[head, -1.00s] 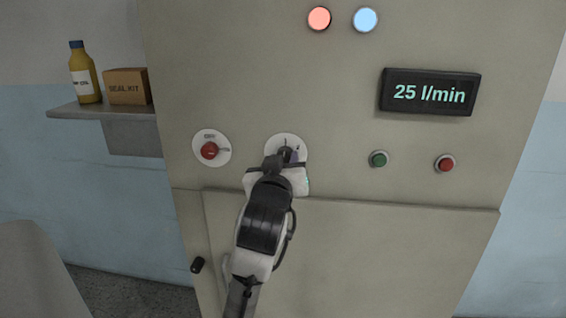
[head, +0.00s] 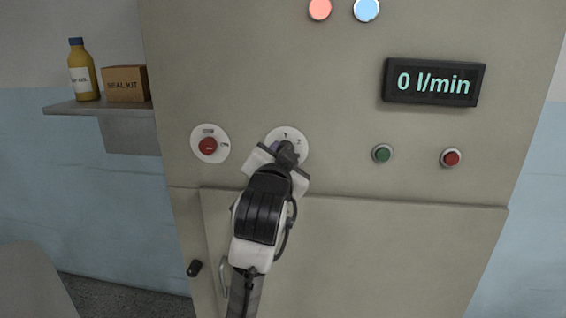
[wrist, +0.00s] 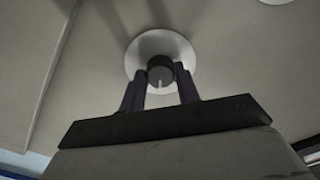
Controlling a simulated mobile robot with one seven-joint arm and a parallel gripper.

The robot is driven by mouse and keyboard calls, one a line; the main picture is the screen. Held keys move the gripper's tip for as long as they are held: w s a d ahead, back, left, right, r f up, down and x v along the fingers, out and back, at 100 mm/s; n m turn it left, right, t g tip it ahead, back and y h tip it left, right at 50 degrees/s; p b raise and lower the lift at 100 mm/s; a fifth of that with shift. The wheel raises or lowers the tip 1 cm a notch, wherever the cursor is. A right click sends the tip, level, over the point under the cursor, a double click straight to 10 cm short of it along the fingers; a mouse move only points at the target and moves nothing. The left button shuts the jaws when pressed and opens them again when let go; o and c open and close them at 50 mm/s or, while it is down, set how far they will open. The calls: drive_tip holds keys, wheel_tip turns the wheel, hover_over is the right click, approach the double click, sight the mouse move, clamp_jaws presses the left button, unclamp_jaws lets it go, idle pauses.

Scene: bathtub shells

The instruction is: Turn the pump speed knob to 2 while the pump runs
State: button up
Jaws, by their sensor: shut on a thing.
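The pump speed knob (wrist: 160,70) is dark and round with a white pointer line, on a white dial plate (wrist: 180,48). In the wrist view my gripper (wrist: 160,90) has a finger on each side of the knob and is shut on it. In the head view the dial plate (head: 299,137) shows the numbers 1 and 2, while my gripper (head: 284,152) covers most of the knob. I cannot read which number the pointer meets. The flow display (head: 433,82) reads 0 l/min.
A red switch (head: 207,146) on a white plate is left of the dial. A green button (head: 382,153) and a red button (head: 451,157) are to the right. A pink-red lamp (head: 320,8) and a light blue lamp (head: 366,8) are above. A shelf (head: 95,108) stands at left.

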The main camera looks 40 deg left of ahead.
drive_tip(key=shift+m+b, duration=0.45)
drive_tip(key=shift+m, duration=0.75)
drive_tip(key=o, duration=1)
drive_tip(key=b+v, duration=0.2)
drive_tip(key=v, duration=1.2)
drive_tip(key=shift+a, duration=0.15)
